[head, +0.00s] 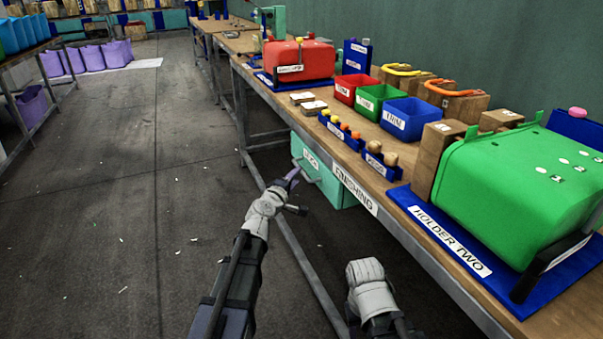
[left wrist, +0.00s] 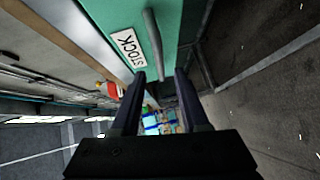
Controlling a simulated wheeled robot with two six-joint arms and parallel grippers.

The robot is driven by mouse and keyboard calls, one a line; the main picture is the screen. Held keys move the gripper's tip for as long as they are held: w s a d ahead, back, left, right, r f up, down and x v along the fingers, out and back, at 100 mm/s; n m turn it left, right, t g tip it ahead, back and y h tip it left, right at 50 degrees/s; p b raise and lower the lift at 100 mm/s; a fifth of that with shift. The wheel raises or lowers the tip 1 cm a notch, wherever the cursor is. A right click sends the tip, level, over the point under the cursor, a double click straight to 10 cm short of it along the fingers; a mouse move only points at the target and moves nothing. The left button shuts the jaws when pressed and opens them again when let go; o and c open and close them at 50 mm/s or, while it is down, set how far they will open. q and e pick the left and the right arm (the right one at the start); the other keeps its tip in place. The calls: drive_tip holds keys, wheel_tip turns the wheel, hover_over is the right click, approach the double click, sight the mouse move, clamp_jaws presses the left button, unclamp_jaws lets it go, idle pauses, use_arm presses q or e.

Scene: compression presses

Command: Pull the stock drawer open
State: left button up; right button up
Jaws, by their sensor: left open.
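The stock drawer (head: 335,192) is a teal box under the bench's near edge, with a white STOCK label and a grey bar handle (head: 309,174) on its front. I cannot tell from here whether its front stands out at all. My left gripper (head: 293,180) is open just in front of the handle. In the left wrist view, the handle (left wrist: 152,38) runs down to between the open fingertips (left wrist: 160,74), beside the STOCK label (left wrist: 127,47). I cannot tell whether the fingers touch it. My right wrist shows low in the middle of the head view (head: 370,283); its fingers are hidden.
The bench (head: 425,235) carries a FINISHING label and runs along the right. On it are a green press (head: 500,190) on a blue HOLDER TWO base, a red press (head: 305,58), coloured bins and wooden blocks.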

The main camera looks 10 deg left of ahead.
use_arm(q)
drive_tip(key=x, duration=0.5)
drive_tip(key=shift+w+d+f+b, duration=0.1)
drive_tip(key=shift+w+d+b, duration=0.05)
drive_tip(key=shift+w+b, duration=0.15)
drive_tip(key=shift+c, duration=0.2)
clamp_jaws()
idle(0.9)
